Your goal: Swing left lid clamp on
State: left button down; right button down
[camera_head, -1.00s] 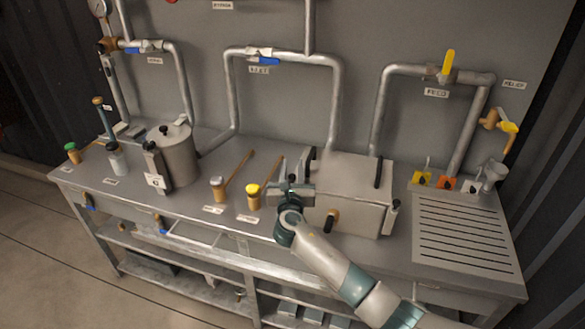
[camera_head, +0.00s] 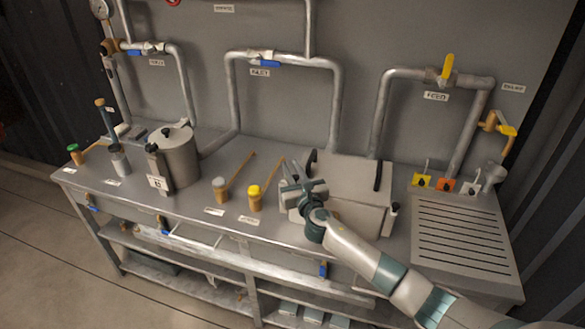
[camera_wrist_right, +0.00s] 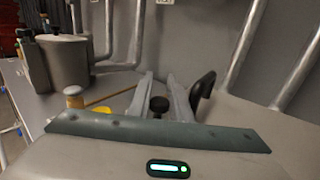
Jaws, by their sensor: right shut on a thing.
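The pale box with a flat lid (camera_head: 352,183) stands on the bench right of centre. A clamp with a black knob (camera_head: 395,208) hangs at its right end. My right gripper (camera_head: 291,172) is at the box's left end. In the right wrist view its two fingers (camera_wrist_right: 160,85) point forward, with a dark round knob (camera_wrist_right: 159,103) between them. I take this knob to be part of the left lid clamp, and the gripper is shut on it. The rest of that clamp is hidden by the gripper. My left gripper is not in view.
Black handles (camera_head: 378,174) stand on the lid; one is close right of the fingers in the wrist view (camera_wrist_right: 203,90). A metal pot (camera_head: 178,158) stands further left; a slotted drainboard (camera_head: 465,240) is at right.

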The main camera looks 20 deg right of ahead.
jog(key=shift+w+a+f+n+y+b, duration=0.15)
jog(key=shift+n+y, duration=0.35)
jog(key=shift+y, duration=0.25)
jog(key=shift+w+r+n+y+b, duration=0.15)
jog(key=shift+n+y, duration=0.35)
jog(key=shift+y, duration=0.25)
jog(key=c, duration=1.7)
grip_release()
jog(key=shift+o, duration=0.2)
jog(key=shift+s+m+h, duration=0.1)
jog(key=shift+m+h, duration=0.2)
jog(key=shift+h, duration=0.1)
